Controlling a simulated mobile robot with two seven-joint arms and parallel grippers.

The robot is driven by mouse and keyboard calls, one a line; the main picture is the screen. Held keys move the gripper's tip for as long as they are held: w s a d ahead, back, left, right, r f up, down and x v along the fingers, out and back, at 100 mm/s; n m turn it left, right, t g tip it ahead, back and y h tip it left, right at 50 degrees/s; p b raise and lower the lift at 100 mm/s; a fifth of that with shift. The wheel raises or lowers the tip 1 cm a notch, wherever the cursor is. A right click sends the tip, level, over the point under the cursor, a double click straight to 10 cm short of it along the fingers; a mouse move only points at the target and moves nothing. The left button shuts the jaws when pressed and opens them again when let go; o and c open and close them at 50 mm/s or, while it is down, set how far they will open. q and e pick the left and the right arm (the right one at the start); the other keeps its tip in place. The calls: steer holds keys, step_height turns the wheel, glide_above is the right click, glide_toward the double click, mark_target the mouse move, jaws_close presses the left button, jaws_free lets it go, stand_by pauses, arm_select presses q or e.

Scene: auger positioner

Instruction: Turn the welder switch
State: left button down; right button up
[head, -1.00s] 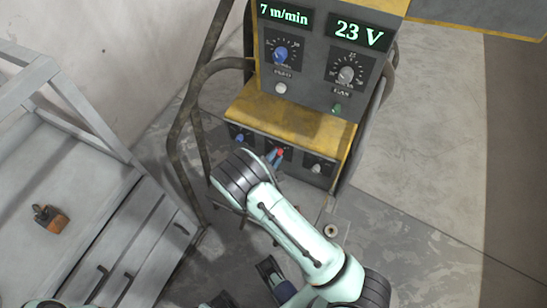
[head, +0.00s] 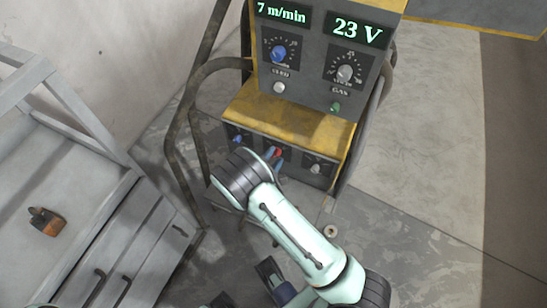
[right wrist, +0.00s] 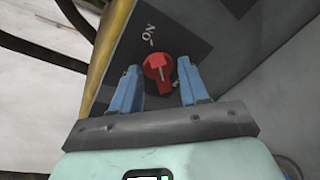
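The welder (head: 262,122) stands upright at the top centre of the head view. Its red switch (right wrist: 157,67) sits on the dark lower panel, with an ON mark (right wrist: 148,33) above it in the right wrist view. The switch also shows as a small red patch in the head view (head: 277,152). My right gripper (head: 275,158) is at this panel, partly hidden behind its own wrist. In the right wrist view its two blue fingers are apart, one on each side of the switch, with gaps visible.
A blue knob (head: 238,138) and a grey knob (head: 316,168) flank the switch on the lower panel. Tubular rails (head: 181,150) run along the welder's left side. A grey workbench (head: 75,180) with an orange-and-dark object (head: 46,222) stands at left. The floor at right is clear.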

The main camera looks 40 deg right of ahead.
steer(key=shift+a, duration=0.1)
steer(key=p+v, duration=0.1)
steer(key=v, duration=1.2)
steer(key=shift+a, duration=0.15)
